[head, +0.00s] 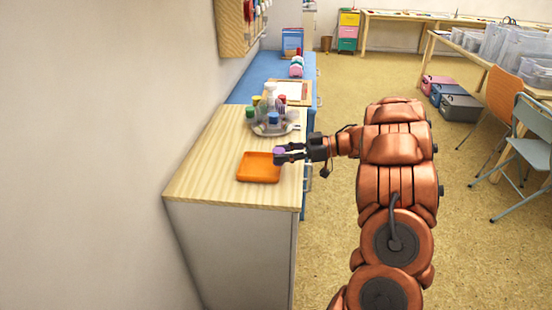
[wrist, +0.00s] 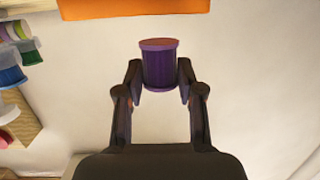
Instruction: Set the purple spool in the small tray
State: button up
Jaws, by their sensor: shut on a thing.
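The purple spool (wrist: 160,66) is held between the two fingers of my gripper (wrist: 160,78) in the wrist view. It also shows in the head view (head: 279,151), at the tip of my gripper (head: 284,154). The small orange tray (head: 258,174) lies on the wooden counter top, just below and left of the spool in the head view. In the wrist view, part of the tray (wrist: 130,8) crosses the top edge, beyond the spool. The spool appears apart from the tray; its exact height is hard to tell.
A round rack (head: 274,127) with several coloured spools or stamps stands behind the tray on the counter (head: 212,160). A wooden framed board (head: 291,90) lies farther back on the blue surface. A wall runs along the left. The counter's front end is bare.

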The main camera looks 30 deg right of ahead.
aim_at(274, 170)
jog(key=shift+w+a+f, duration=0.1)
jog(key=shift+w+a, duration=0.2)
jog(key=shift+w, duration=0.4)
jog(key=shift+w+a, duration=0.25)
jog(key=shift+w, duration=0.4)
jog(key=shift+w+a+f, duration=0.1)
jog(key=shift+w+f, duration=0.1)
jog(key=shift+f, duration=0.75)
jog(key=shift+w+a+f, duration=0.1)
jog(key=shift+w+f, duration=0.1)
jog(key=shift+f, duration=0.7)
jog(key=shift+d+f, duration=0.1)
jog(key=shift+f, duration=0.15)
jog(key=o, duration=0.9)
jog(key=shift+o, duration=0.2)
jog(key=shift+r, duration=0.15)
